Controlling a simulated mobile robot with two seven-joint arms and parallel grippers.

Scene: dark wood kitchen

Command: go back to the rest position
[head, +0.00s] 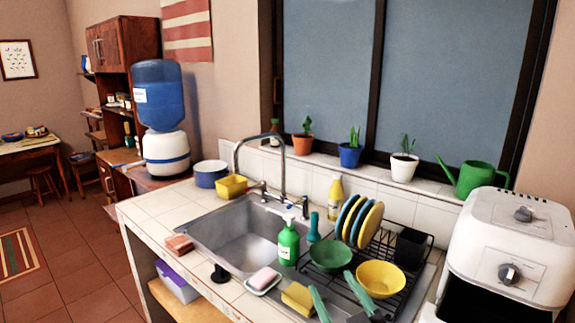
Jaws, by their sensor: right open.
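My right gripper (330,281) comes in at the bottom edge, right of centre. Its two green fingers are spread apart with nothing held between them. It shows in front of the dish rack (408,300), close to a yellow sponge (298,297) on its left and a yellow bowl (381,278) on its right. Most of its body is cut off by the lower edge. My left gripper is not in view.
A sink (215,240) is set in the tiled counter (160,205). A green soap bottle (288,243), a soap dish (263,284), a green bowl (331,255) and upright plates (358,220) stand nearby. A white air fryer (510,245) stands at right. Floor at left is mostly clear.

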